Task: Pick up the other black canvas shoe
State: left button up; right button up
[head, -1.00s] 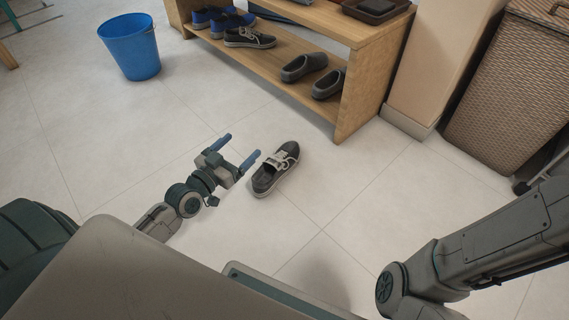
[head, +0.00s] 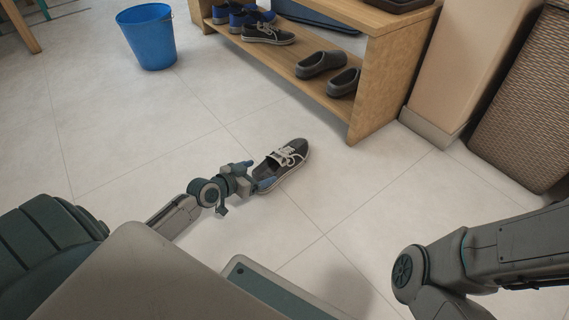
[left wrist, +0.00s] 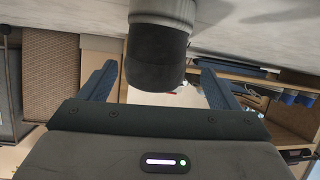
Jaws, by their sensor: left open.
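A black canvas shoe (head: 290,154) with white laces and a pale sole lies upright on the floor, toe pointing up and to the right in the head view. My left gripper (head: 258,174) is open at its heel end. In the left wrist view the dark heel and pale sole of the shoe (left wrist: 155,62) show between the two spread blue fingers, with gaps on both sides. A matching black canvas shoe (head: 268,34) stands on the rack's shelf. My right arm is at the lower right, but its gripper is out of frame.
The wooden shoe rack (head: 372,95) stands beyond the shoe, with blue shoes (head: 240,17) and grey clogs (head: 321,63) on its shelf. A blue bucket (head: 150,40) is at the back left, a wicker basket (head: 530,110) at the right. The floor around the shoe is clear.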

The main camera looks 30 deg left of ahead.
aim_at(266, 170)
pick_arm(q)
jog(key=b+x, duration=0.2)
jog(key=x, duration=0.2)
jog(key=shift+s+f, duration=0.1)
jog(key=shift+s, duration=0.05)
jog(key=shift+d, duration=0.1)
jog(key=shift+c, duration=0.2)
jog(key=c, duration=1.2)
